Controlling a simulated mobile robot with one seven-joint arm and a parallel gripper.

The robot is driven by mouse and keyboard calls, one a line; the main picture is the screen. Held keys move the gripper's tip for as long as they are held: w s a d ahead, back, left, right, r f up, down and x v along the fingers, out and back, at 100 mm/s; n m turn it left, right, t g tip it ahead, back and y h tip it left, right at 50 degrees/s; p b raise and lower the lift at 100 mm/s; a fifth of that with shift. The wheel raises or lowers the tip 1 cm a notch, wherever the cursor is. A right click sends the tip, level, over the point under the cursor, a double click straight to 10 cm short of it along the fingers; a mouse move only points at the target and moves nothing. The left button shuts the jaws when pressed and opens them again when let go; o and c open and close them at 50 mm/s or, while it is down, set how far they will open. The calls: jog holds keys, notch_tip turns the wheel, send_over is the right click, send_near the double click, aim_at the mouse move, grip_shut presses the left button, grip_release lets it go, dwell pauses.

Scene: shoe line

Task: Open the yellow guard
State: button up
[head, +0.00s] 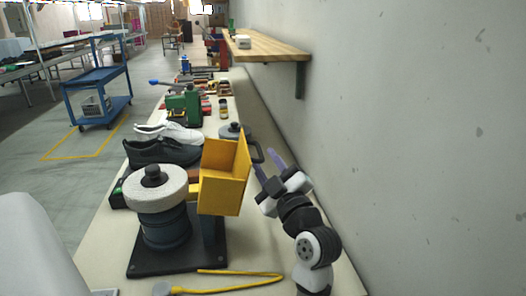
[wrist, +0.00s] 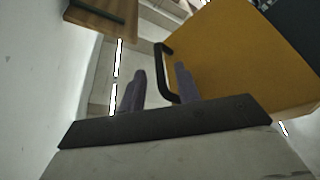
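The yellow guard (head: 222,187) is a box-shaped cover on the right side of a machine with a round white top (head: 156,192) and a dark base. A black bar handle (head: 257,152) stands out from its right face. In the wrist view the guard (wrist: 245,50) fills the upper right, with the handle (wrist: 165,75) at its left edge. My gripper (head: 267,166) is just right of the guard, its purple fingers pointing at the handle. The fingers (wrist: 160,85) are open. The handle appears between them in the picture; I cannot tell whether they touch it.
A wall (head: 400,130) runs close along the right, with a wooden shelf (head: 270,47) further back. Black shoes (head: 165,151) and white shoes (head: 172,132) lie on the bench behind the machine. A yellow cable (head: 235,284) lies in front of it.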

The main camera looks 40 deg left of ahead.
jog(key=shift+x, duration=1.25)
grip_shut()
